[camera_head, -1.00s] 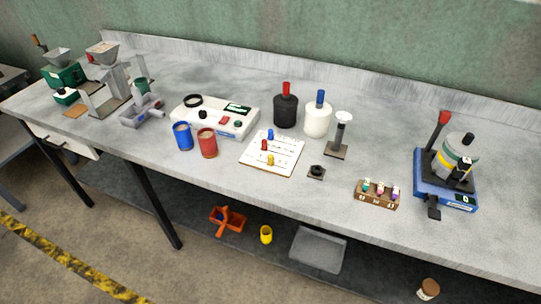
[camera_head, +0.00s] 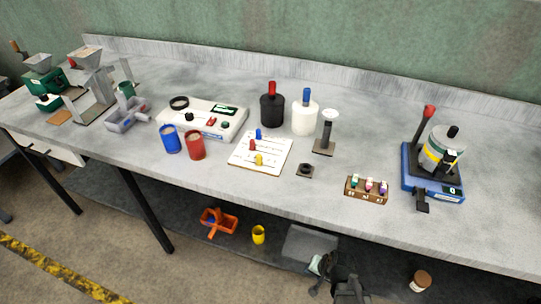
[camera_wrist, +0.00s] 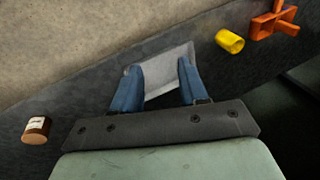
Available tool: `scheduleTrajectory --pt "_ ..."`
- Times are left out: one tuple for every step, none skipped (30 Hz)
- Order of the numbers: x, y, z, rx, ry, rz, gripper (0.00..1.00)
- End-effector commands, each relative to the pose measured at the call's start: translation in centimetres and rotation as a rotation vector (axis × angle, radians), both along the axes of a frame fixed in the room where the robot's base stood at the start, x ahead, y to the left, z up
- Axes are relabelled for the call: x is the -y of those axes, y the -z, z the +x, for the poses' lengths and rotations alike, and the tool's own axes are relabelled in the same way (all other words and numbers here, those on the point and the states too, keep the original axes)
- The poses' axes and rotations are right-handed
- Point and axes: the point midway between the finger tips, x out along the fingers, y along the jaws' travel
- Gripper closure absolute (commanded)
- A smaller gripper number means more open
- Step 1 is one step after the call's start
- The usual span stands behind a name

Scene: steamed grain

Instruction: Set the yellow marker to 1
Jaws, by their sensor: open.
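The yellow marker (camera_head: 259,159) stands on the white board (camera_head: 244,163) with printed lines, on the worktop. A red marker (camera_head: 252,145) and a blue marker (camera_head: 259,134) stand on the same board, farther back. The board's printed numbers are too small to read. My gripper (camera_head: 318,264) is at the bottom of the head view, in front of and below the worktop edge, well away from the board. In the wrist view my gripper (camera_wrist: 160,75) is open and empty, its two blue fingers apart over the lower shelf. The board is out of the wrist view.
Blue (camera_head: 170,139) and red (camera_head: 195,145) cups stand left of the board. A black knob (camera_head: 305,170) and a vial rack (camera_head: 367,189) are to the right. Black (camera_head: 272,110) and white (camera_head: 305,117) bottles stand behind. A grey tray (camera_head: 308,243) lies on the lower shelf.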

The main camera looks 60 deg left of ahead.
Motion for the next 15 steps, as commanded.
scheduleTrajectory --pt "-1.7 -0.8 -1.2 0.005 -0.022 0.024 0.57" --pt "-2.6 -1.2 -2.0 0.007 -0.032 0.037 0.57" --pt "-3.7 -1.7 -2.9 0.009 -0.046 0.055 0.57" --pt "-4.6 -2.2 -3.7 0.009 -0.057 0.068 0.57" --pt "-5.4 -2.7 -4.5 0.01 -0.068 0.082 0.57" --pt "-6.5 -3.2 -5.6 0.011 -0.081 0.101 0.57" --pt "-7.3 -3.7 -6.5 0.012 -0.093 0.114 0.57" --pt "-8.1 -4.2 -7.3 0.012 -0.103 0.127 0.57" --pt "-9.1 -4.8 -8.5 0.011 -0.117 0.146 0.57" --pt "-9.8 -5.3 -9.4 0.009 -0.128 0.16 0.57" --pt "-10.5 -5.8 -10.4 0.008 -0.138 0.174 0.57" --pt "-11.5 -6.4 -11.7 0.006 -0.152 0.192 0.57" --pt "-12.1 -6.9 -12.7 0.005 -0.163 0.205 0.57" --pt "-12.8 -7.4 -13.7 0.002 -0.174 0.219 0.57" --pt "-13.6 -8.1 -15.1 -0.001 -0.188 0.238 0.57"
